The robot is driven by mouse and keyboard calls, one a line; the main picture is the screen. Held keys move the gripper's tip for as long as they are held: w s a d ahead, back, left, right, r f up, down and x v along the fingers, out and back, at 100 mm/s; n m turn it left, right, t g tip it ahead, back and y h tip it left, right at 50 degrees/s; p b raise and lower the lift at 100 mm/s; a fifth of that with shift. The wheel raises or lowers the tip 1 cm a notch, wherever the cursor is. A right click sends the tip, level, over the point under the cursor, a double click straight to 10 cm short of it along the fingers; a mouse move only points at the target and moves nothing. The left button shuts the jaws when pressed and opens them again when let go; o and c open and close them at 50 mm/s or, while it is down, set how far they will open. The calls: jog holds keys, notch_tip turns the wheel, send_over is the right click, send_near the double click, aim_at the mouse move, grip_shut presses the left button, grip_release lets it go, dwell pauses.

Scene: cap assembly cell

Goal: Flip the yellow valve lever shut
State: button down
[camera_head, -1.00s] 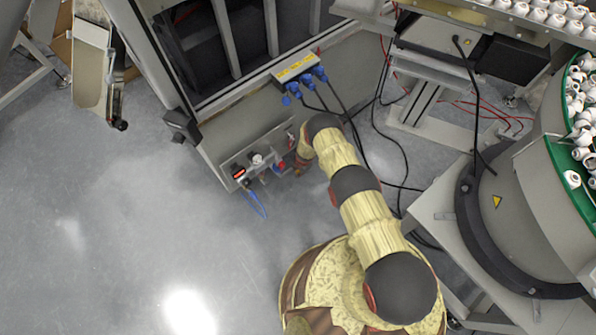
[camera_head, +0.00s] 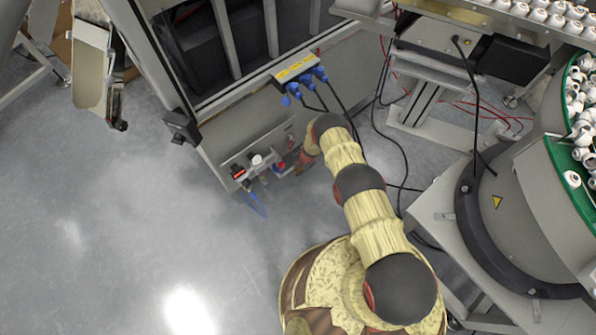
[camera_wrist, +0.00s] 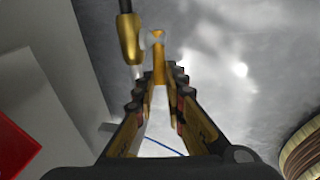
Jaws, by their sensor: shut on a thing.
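In the wrist view, the yellow lever (camera_wrist: 158,65) is a narrow yellow bar with its far end pointing up the picture, and its near part lies between my fingertips. My gripper (camera_wrist: 158,84) is shut on it, with a finger on each side. Next to it on the left is a brass-yellow fitting (camera_wrist: 130,45) with a dark upper part. In the head view, my gripper (camera_head: 304,163) is low at the cabinet's side, just right of the air unit (camera_head: 258,166). My arm and gripper hide the lever there.
The air unit has a red display, a white knob and a blue hose (camera_head: 256,204). Blue plugs (camera_head: 320,75) with black cables hang on the cabinet above. A large round feeder (camera_head: 525,215) stands on the right. Open grey floor (camera_head: 120,240) lies to the left.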

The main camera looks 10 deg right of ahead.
jog(key=shift+w+d+r+g+y, duration=0.2)
jog(key=shift+d+r+g+y, duration=0.15)
jog(key=shift+g+y, duration=0.4)
jog(key=shift+w+d+r+g+y, duration=0.15)
jog(key=shift+d+r+g+y, duration=0.25)
jog(key=shift+y, duration=0.55)
jog(key=shift+w, duration=0.1)
jog(key=c, duration=2.1)
grip_release()
jog(key=shift+c, duration=0.2)
jog(key=shift+r, duration=0.15)
jog(key=v, duration=1.1)
jog(key=shift+w+d+r, duration=0.15)
jog(key=shift+w+d, duration=0.05)
jog(key=shift+d, duration=0.25)
jog(key=shift+o, duration=0.4)
